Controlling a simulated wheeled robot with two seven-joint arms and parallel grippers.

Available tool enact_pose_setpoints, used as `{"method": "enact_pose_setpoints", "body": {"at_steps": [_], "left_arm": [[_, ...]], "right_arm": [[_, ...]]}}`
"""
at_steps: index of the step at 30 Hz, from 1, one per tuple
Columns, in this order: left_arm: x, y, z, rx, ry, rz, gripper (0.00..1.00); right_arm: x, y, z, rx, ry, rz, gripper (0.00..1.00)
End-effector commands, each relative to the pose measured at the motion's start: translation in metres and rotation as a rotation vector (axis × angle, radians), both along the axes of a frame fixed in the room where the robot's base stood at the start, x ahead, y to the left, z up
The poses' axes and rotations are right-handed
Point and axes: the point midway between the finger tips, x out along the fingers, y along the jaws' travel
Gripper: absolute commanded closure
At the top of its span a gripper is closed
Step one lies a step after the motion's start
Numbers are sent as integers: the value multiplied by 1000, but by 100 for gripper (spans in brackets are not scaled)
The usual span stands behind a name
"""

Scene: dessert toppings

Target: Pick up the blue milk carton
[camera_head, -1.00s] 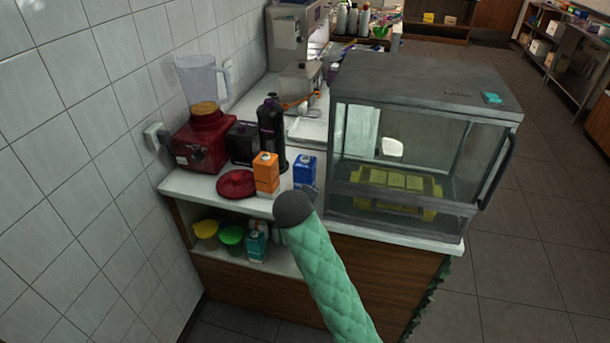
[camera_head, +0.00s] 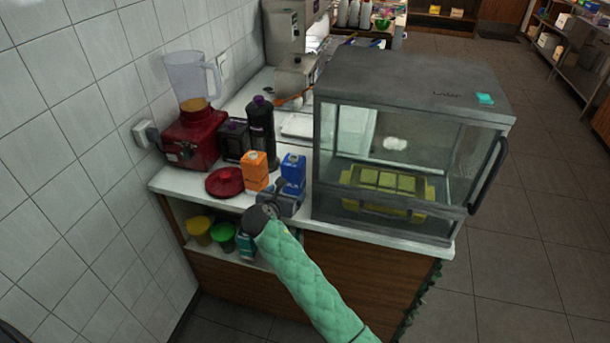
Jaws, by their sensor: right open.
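The blue milk carton (camera_head: 293,168) stands upright on the white counter, between an orange carton (camera_head: 254,171) and the glass display case. My right gripper (camera_head: 290,192) is open at the near side of the blue carton, and its grey fingers overlap the carton's lower part in the picture. Whether the fingers touch the carton or reach around it, I cannot tell. The carton's base is hidden behind the gripper. My left gripper is not in view.
The display case (camera_head: 415,85) stands close on the right, with a yellow tray inside. A dark bottle (camera_head: 261,130), a red blender (camera_head: 192,135) and a red round lid (camera_head: 224,182) are to the left. A shelf below holds a yellow cup (camera_head: 199,230) and a green cup (camera_head: 222,237).

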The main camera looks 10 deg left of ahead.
Motion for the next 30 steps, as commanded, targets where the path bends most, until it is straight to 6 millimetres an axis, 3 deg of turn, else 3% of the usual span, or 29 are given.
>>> {"method": "enact_pose_setpoints", "body": {"at_steps": [15, 30], "left_arm": [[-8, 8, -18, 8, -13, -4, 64], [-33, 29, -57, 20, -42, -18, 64]], "right_arm": [[27, -1, -11, -12, 2, 6, 16], [67, -5, -33, -12, 2, 6, 16]]}}
